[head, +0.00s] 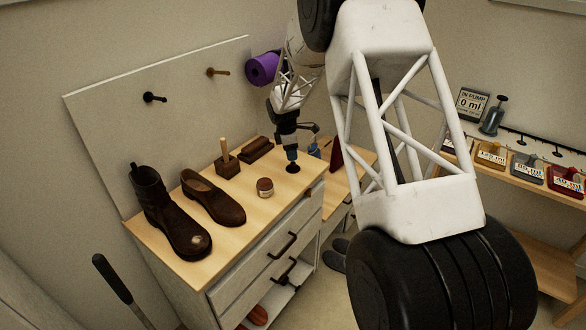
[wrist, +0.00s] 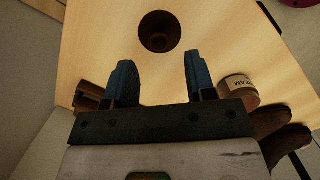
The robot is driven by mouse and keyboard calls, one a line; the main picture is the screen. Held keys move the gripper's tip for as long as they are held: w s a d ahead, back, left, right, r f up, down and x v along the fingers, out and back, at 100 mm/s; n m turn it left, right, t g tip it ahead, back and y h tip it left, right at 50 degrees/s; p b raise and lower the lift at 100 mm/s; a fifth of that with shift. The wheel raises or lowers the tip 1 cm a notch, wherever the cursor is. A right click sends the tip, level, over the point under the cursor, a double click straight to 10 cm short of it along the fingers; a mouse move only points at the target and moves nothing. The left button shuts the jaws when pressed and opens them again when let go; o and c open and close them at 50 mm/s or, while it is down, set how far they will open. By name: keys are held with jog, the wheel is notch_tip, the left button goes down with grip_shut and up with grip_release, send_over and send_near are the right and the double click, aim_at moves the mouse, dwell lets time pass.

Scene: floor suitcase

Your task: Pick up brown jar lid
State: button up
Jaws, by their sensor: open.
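The brown jar lid (wrist: 160,31) is a dark round piece lying on the light wooden top, beyond my fingertips in the wrist view. In the head view the lid (head: 293,168) shows as a dark disc near the right end of the dresser top, just below my gripper (head: 291,154). My gripper (wrist: 155,72) is open and empty, its two blue fingers apart. The lid lies roughly in line with the gap between them and is not held. A small labelled jar (head: 265,188) with a brown top stands left of and nearer than the lid; the jar (wrist: 238,88) is beside the right finger in the wrist view.
A dark boot (head: 170,215) and a brown clog (head: 213,200) stand on the left of the dresser top (head: 232,232). A wooden block with an upright handle (head: 227,164) and a brown brush (head: 257,149) are at the back. Bare wood surrounds the lid.

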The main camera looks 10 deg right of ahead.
aim_at(293, 162)
jog(key=shift+d+f, duration=0.2)
jog(key=shift+f, duration=1.05)
jog(key=shift+d+f, duration=0.15)
jog(key=shift+f, duration=1.05)
grip_shut()
jog(key=shift+r, duration=0.2)
jog(key=shift+r, duration=0.55)
notch_tip(293, 162, up, 2)
jog(key=s+r, duration=0.1)
jog(key=s, duration=1.5)
jog(key=shift+d+r, duration=0.25)
jog(key=shift+d, duration=0.05)
